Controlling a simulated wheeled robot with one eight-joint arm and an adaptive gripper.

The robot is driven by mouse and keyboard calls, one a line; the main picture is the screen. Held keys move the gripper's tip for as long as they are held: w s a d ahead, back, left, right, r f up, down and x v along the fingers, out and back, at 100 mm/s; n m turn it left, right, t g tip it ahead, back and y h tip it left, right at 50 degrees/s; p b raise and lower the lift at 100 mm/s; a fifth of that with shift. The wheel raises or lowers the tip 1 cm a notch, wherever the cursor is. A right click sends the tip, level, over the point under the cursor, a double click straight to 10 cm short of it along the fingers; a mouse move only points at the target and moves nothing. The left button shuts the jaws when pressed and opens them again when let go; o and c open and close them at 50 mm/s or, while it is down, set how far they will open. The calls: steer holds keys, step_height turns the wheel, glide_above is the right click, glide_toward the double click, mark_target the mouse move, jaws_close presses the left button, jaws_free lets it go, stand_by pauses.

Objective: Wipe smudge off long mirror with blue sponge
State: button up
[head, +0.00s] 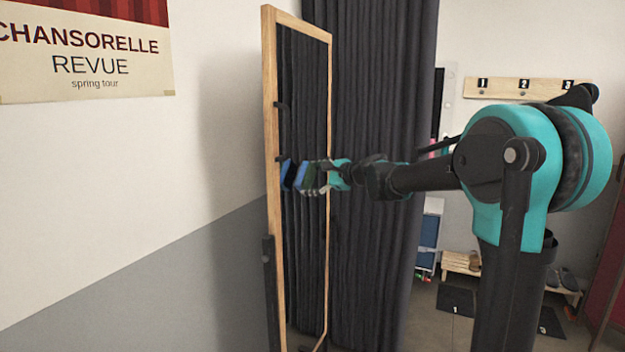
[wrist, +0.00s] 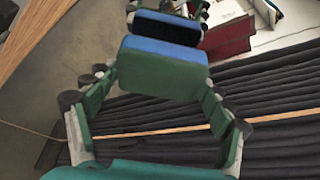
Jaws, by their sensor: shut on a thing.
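The long mirror (head: 269,130) stands upright in a pale wooden frame, seen at a steep angle in the head view. My gripper (head: 310,178) is at about the mirror's mid-height and is shut on the blue sponge (head: 301,175). In the wrist view the sponge (wrist: 163,68) sits between the fingers of my gripper (wrist: 160,82), its green side facing the camera and blue along its far edge. A reflected sponge and gripper show just beyond it. The sponge is close to the glass; I cannot tell whether it touches. I cannot make out a smudge.
A dark curtain (head: 370,150) hangs right behind the mirror. A white and grey wall with a poster (head: 85,50) is at left. A numbered peg rail (head: 525,88) is on the back wall, with a low wooden rack (head: 461,263) and floor mats below.

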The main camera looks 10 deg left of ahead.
mark_target(314, 173)
steer(key=shift+w+a, duration=0.2)
steer(key=shift+a, duration=0.3)
steer(key=shift+w+a, duration=0.15)
steer(key=shift+a, duration=0.3)
stand_by(0.5)
steer(key=shift+w+d, duration=0.25)
steer(key=shift+w, duration=0.35)
steer(key=shift+w+d, duration=0.2)
steer(key=shift+w, duration=0.45)
steer(key=shift+w+d, duration=0.25)
steer(key=shift+w, duration=0.35)
steer(key=shift+a, duration=0.1)
steer(key=shift+s+a, duration=0.25)
steer(key=shift+s, duration=0.4)
steer(key=shift+s+a, duration=0.2)
steer(key=shift+s, duration=0.45)
steer(key=shift+s+a, duration=0.25)
steer(key=shift+s, duration=0.4)
steer(key=shift+s+d, duration=0.3)
steer(key=shift+d, duration=0.65)
steer(key=shift+s+d, duration=0.35)
steer(key=shift+d, duration=0.65)
steer(key=shift+s+d, duration=0.3)
steer(key=shift+d, duration=0.65)
